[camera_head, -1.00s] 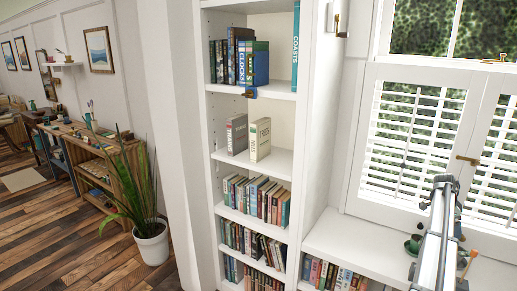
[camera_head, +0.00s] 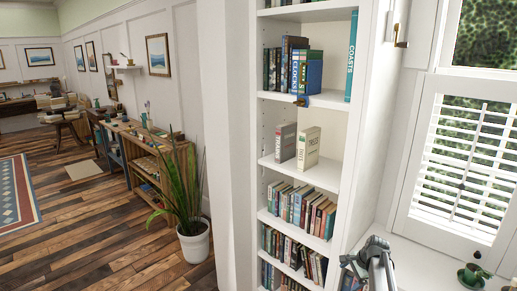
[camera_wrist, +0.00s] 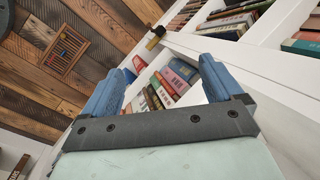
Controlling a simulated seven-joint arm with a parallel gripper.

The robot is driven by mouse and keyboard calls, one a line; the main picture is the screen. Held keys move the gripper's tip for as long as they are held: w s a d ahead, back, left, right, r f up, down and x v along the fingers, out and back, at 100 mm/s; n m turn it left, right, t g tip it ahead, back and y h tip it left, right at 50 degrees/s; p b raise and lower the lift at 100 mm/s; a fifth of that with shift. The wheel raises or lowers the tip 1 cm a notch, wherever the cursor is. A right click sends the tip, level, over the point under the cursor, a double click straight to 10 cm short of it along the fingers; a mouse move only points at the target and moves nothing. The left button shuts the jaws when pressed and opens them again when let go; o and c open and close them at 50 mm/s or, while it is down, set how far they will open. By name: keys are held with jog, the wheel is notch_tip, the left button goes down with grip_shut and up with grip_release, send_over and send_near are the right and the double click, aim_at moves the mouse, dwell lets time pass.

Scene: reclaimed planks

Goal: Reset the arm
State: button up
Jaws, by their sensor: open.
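My gripper (camera_wrist: 162,72) shows in the wrist view with its two blue fingers spread wide apart. It is open, and nothing is held between the fingers. Beyond the fingers are books on a white bookcase shelf, seen tilted. In the head view, part of my arm (camera_head: 372,258) shows at the bottom, right of centre, in front of the bookcase's lower part. The fingers cannot be made out there.
A white bookcase (camera_head: 340,140) with several shelves of books stands in the middle. A potted plant (camera_head: 193,240) stands left, beside open wooden floor (camera_head: 95,225).

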jog(key=s+a+f+n+g, duration=0.2)
jog(key=s+a+f+n, duration=0.1)
jog(key=s+a+f, duration=0.55)
jog(key=s+a+f+n+g, duration=0.2)
jog(key=s+a+f, duration=0.3)
jog(key=s+f, duration=0.4)
jog(key=s+a+f+n+g, duration=0.3)
jog(key=s+f, duration=0.6)
jog(key=s, duration=0.7)
jog(key=a+n, duration=0.2)
jog(key=shift+a+f+n+h, duration=0.25)
jog(key=shift+a+n+h, duration=0.05)
jog(key=shift+a+h, duration=0.1)
jog(key=shift+o, duration=0.7)
jog(key=s+f+n+g+h, duration=0.1)
jog(key=s+n, duration=0.1)
jog(key=s, duration=0.6)
jog(key=s+a+f+n+g, duration=0.1)
jog(key=s+f+n+g, duration=0.1)
jog(key=s, duration=0.6)
jog(key=shift+n+h, duration=0.4)
jog(key=shift+a+f, duration=0.1)
